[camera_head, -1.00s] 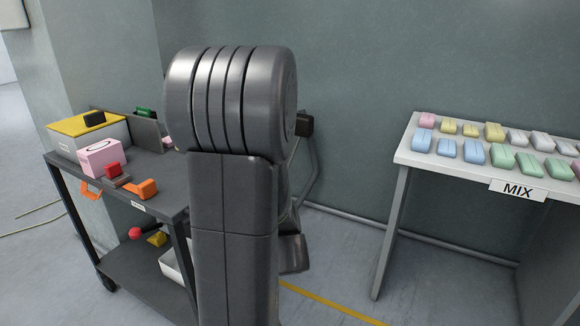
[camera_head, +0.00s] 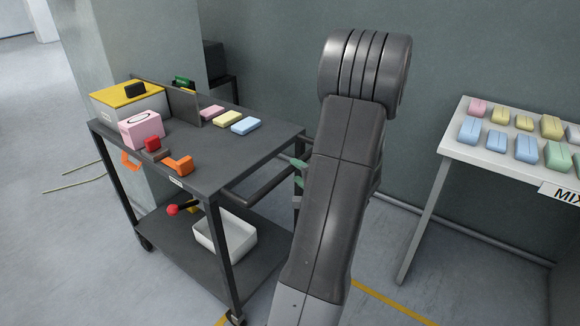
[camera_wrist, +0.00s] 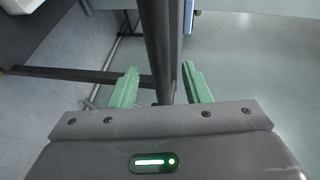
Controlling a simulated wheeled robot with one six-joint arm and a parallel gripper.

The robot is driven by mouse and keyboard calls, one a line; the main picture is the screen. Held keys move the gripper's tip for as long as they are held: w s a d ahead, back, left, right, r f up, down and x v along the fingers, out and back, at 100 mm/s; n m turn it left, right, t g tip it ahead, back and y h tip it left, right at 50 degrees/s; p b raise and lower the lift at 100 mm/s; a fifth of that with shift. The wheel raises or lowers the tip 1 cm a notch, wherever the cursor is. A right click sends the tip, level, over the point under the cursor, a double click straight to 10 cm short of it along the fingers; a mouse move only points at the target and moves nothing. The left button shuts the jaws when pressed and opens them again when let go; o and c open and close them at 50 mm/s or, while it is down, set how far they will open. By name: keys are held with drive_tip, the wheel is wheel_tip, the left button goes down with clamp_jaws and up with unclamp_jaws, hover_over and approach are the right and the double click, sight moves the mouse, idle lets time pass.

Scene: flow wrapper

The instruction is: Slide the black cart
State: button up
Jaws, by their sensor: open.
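The black cart (camera_head: 264,147) stands left of centre in the head view, with a dark top, a lower shelf and wheels. A dark push handle (camera_head: 255,187) runs along its right end. My gripper (camera_head: 298,170) is at this handle, partly hidden behind my arm. In the wrist view, the green fingers of my gripper (camera_wrist: 160,72) are open, one on each side of a dark bar (camera_wrist: 154,35) that looks like the handle. I cannot tell whether either finger touches it.
On the cart top are a yellow-lidded box (camera_head: 130,100), a pink box (camera_head: 141,129), an orange item (camera_head: 178,165) and bars (camera_head: 246,125). A white bin (camera_head: 225,238) sits on its lower shelf. A white table (camera_head: 458,148) with several coloured bars stands right. Floor between is clear.

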drive_tip(key=shift+x, duration=2.8)
drive_tip(key=shift+f, duration=0.1)
clamp_jaws()
